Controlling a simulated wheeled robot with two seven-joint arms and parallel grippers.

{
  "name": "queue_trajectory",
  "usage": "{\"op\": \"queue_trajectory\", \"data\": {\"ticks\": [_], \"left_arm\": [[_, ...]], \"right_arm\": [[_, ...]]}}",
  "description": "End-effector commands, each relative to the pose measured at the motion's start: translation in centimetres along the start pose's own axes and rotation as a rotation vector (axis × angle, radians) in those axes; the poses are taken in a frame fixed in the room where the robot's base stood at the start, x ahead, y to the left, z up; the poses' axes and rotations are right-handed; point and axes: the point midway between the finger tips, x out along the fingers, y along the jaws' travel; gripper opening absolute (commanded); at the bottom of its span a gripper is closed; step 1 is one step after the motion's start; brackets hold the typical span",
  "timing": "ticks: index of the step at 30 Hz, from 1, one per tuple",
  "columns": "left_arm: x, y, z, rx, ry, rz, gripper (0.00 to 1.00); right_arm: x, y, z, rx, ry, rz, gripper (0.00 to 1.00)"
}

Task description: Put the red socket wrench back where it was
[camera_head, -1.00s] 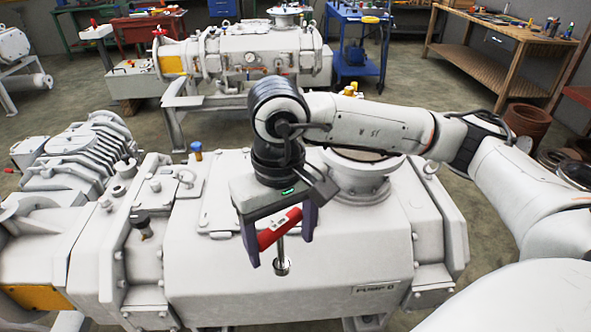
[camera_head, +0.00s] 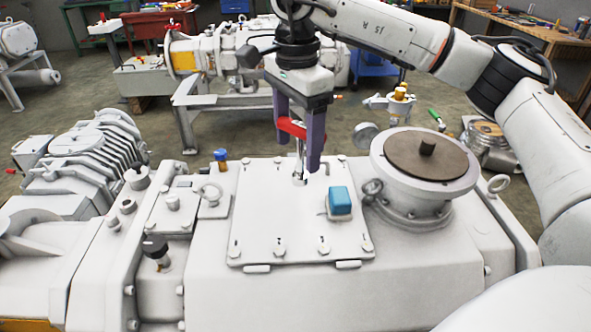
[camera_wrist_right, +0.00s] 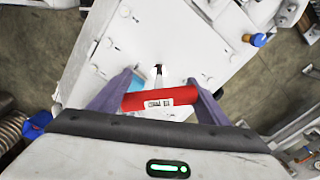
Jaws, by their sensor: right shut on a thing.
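My right gripper (camera_head: 299,139) is shut on the red handle of the socket wrench (camera_head: 291,127), above the far edge of the pump's bolted cover plate (camera_head: 262,210). The handle lies across between the fingers and the metal shaft hangs down. Whether the socket end touches the plate, I cannot tell. The right wrist view shows the red handle with a white label (camera_wrist_right: 160,99) between the fingers (camera_wrist_right: 160,98), with the plate beyond it. My left gripper is not in view.
A blue-topped block (camera_head: 340,201) stands on the cover plate. To its right is a round flange (camera_head: 425,165) with a brown disc. A blue and orange knob (camera_head: 220,159) stands left of the plate. Another pump (camera_head: 230,65) stands behind.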

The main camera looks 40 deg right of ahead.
Motion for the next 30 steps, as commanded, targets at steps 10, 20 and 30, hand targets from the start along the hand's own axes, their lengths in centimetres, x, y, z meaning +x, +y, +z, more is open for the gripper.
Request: {"op": "queue_trajectory", "data": {"ticks": [10,20,30], "left_arm": [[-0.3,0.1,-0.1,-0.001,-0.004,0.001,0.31],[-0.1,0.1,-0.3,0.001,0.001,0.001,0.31],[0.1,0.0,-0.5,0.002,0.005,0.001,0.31]], "right_arm": [[4.7,0.1,0.1,-0.002,0.000,0.000,0.30],[5.4,0.0,0.1,-0.003,0.000,-0.002,0.29],[5.7,0.0,0.1,-0.003,0.000,-0.001,0.89]]}}
